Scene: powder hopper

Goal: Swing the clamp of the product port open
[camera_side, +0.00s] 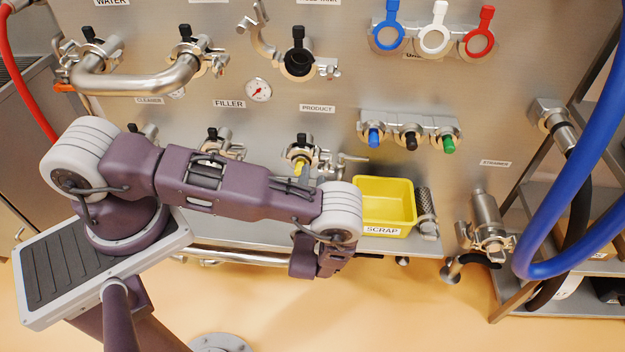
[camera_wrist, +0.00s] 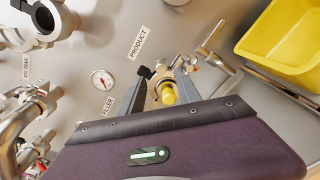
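The product port (camera_side: 301,157) is on the panel under the PRODUCT label, with a yellow piece (camera_side: 299,168) at its mouth. Its metal clamp (camera_wrist: 158,77) with a black knob (camera_wrist: 146,72) sits around the port in the wrist view. The yellow piece (camera_wrist: 168,95) shows there too. Whether the clamp is latched is too small to tell. My gripper (camera_wrist: 161,74) is open, with one finger on each side of the port in the picture. I cannot tell whether the fingers touch the clamp. In the side view my arm's end hides the fingers.
A yellow scrap bin (camera_side: 385,207) stands right of the port. A metal handle (camera_wrist: 211,38) sticks out beside the port. The filler port (camera_side: 220,145) is to the left, and a gauge (camera_side: 258,89) is above. Capped coloured fittings (camera_side: 411,137) sit to the right.

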